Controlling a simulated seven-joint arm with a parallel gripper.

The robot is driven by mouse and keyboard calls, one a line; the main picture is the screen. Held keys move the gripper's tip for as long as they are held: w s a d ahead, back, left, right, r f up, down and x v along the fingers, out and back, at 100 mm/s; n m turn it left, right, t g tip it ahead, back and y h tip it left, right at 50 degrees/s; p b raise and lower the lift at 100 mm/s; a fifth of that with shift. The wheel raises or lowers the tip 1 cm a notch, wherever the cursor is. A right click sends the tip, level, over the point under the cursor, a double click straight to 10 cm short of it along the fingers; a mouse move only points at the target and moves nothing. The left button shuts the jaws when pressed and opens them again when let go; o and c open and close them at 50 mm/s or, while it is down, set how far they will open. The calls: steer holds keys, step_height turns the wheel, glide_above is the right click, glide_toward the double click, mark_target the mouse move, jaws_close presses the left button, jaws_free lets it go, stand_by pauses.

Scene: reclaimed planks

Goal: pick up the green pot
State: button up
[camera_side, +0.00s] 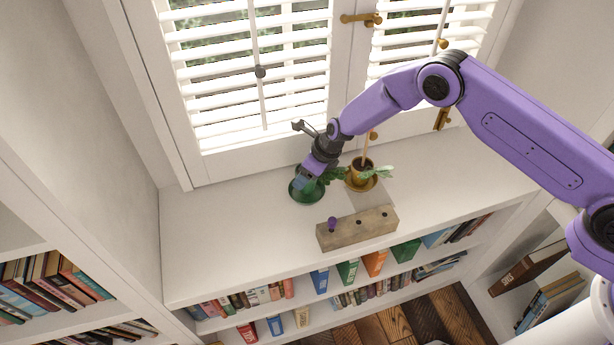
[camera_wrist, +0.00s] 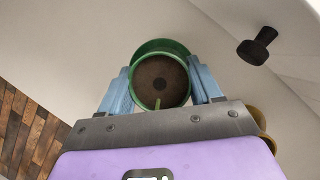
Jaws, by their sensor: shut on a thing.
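The green pot (camera_wrist: 161,84), filled with brown soil and with a short green stem at its near rim, is between the two blue fingers of my gripper (camera_wrist: 160,88) in the wrist view. The fingers are shut on it from both sides. A green rim, apparently a saucer (camera_wrist: 158,44), shows behind the pot. In the side view, my gripper (camera_side: 302,183) is over the green saucer (camera_side: 301,199) on the white ledge and hides most of the pot. I cannot tell whether the pot touches the saucer.
An ochre pot (camera_side: 359,177) with a leafy plant stands close right of my gripper on its saucer. Window shutters (camera_side: 250,75) rise behind. The ledge (camera_side: 220,235) is clear on the left.

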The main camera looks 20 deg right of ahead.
steer(key=s+d+r, duration=0.7)
steer(key=s+r, duration=0.5)
steer(key=r, duration=0.2)
steer(key=shift+d, duration=0.15)
stand_by(1.0)
steer(key=shift+m, duration=0.8)
steer(key=w+a+f, duration=0.2)
steer(key=w+f, duration=0.1)
steer(key=w+a+f, duration=0.3)
steer(key=w+f, duration=0.1)
steer(key=w+a+f, duration=0.2)
steer(key=w+f, duration=0.2)
steer(key=shift+w+a, duration=0.1)
steer(key=shift+a, duration=0.1)
steer(key=shift+w+f+h, duration=0.3)
steer(key=shift+w+f, duration=0.15)
steer(key=shift+f, duration=1.7)
